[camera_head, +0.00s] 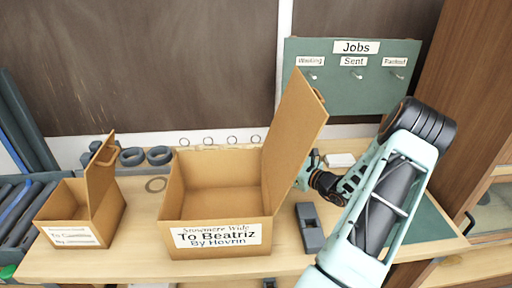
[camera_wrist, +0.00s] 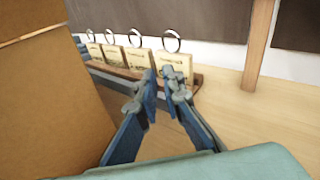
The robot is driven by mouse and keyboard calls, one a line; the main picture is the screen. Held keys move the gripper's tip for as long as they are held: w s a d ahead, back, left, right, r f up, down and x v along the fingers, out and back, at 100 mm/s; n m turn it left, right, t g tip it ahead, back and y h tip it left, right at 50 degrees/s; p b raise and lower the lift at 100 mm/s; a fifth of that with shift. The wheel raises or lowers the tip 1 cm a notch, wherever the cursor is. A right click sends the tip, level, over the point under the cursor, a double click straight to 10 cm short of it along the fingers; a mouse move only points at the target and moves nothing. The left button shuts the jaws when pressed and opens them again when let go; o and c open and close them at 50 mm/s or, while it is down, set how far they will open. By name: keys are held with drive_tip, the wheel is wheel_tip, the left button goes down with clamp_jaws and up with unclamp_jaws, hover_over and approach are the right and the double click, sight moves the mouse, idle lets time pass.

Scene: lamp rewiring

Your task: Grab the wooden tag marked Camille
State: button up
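Several pale wooden tags with metal rings stand in a row in a dark wooden rack (camera_wrist: 197,79) in the wrist view. The nearest tag (camera_wrist: 173,64) is at the right end, with others (camera_wrist: 138,58) behind it to the left. Their lettering is too small to read, so I cannot tell which is marked Camille. In the head view only their rings (camera_head: 232,140) show behind the large box. My gripper (camera_wrist: 161,84) has its fingertips a little apart, with nothing visible between them. The tips appear just in front of the nearest tag; contact cannot be told.
A large open cardboard box (camera_head: 222,238), labelled To Beatriz, stands mid-bench; its raised flap (camera_head: 295,130) is close to my gripper's left. A smaller open box (camera_head: 72,235) stands left. A green Jobs board (camera_head: 350,95) is behind. A grey block (camera_head: 310,228) lies on the bench.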

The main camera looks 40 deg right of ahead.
sight(256, 146)
drive_tip(key=shift+w+a+m+t+h, duration=0.1)
drive_tip(key=shift+w+m+t+h, duration=0.15)
drive_tip(key=shift+m+t+h, duration=0.45)
drive_tip(key=shift+w+r+m, duration=0.1)
drive_tip(key=shift+w+m, duration=0.2)
drive_tip(key=shift+m, duration=0.1)
drive_tip(key=w+p, duration=0.1)
drive_tip(key=w, duration=0.9)
drive_tip(key=shift+w+a, duration=0.15)
drive_tip(key=shift+w, duration=0.05)
clamp_jaws()
drive_tip(key=shift+r, duration=0.1)
